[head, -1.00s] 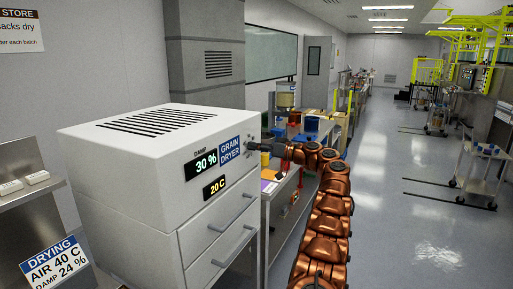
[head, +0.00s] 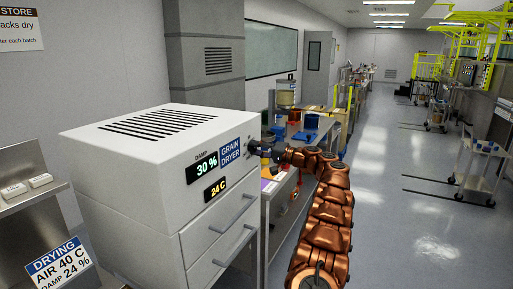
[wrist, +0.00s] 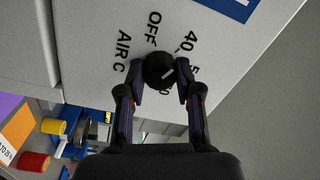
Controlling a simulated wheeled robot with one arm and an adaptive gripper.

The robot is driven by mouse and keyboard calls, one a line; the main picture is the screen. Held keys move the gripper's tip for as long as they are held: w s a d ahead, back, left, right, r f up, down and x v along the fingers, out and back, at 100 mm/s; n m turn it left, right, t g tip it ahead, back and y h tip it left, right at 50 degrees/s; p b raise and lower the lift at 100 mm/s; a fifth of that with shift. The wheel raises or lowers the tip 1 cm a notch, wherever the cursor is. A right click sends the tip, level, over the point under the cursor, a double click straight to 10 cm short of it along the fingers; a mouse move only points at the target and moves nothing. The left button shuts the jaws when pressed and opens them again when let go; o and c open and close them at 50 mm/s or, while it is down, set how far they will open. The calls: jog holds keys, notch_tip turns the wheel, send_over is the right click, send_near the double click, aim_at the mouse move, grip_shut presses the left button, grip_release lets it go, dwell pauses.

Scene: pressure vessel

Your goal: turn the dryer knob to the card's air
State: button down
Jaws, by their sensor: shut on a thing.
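The white grain dryer (head: 140,165) stands at the left in the head view. Its displays (head: 206,168) read damp 30 % and 24 C. The drying card (head: 58,262) at lower left reads air 40 C and damp 24 %. The black dryer knob (wrist: 159,70) shows in the wrist view, with a pale pointer line and a dial marked OFF, 40 and further numbers partly hidden. My gripper (wrist: 159,82) is shut on the knob, one finger on each side. It also shows at the dryer's front in the head view (head: 256,148).
A bench (head: 282,190) with coloured containers stands beyond the dryer. A shelf (head: 20,200) with small white blocks is at the left. The floor (head: 400,220) at the right is open, with a trolley (head: 482,160) farther off.

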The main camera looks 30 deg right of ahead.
jog(key=shift+m, duration=0.5)
jog(key=c, duration=0.8)
grip_release()
jog(key=shift+s+d, duration=0.1)
jog(key=v, duration=1.1)
jog(key=shift+s+d, duration=0.25)
jog(key=shift+s, duration=0.1)
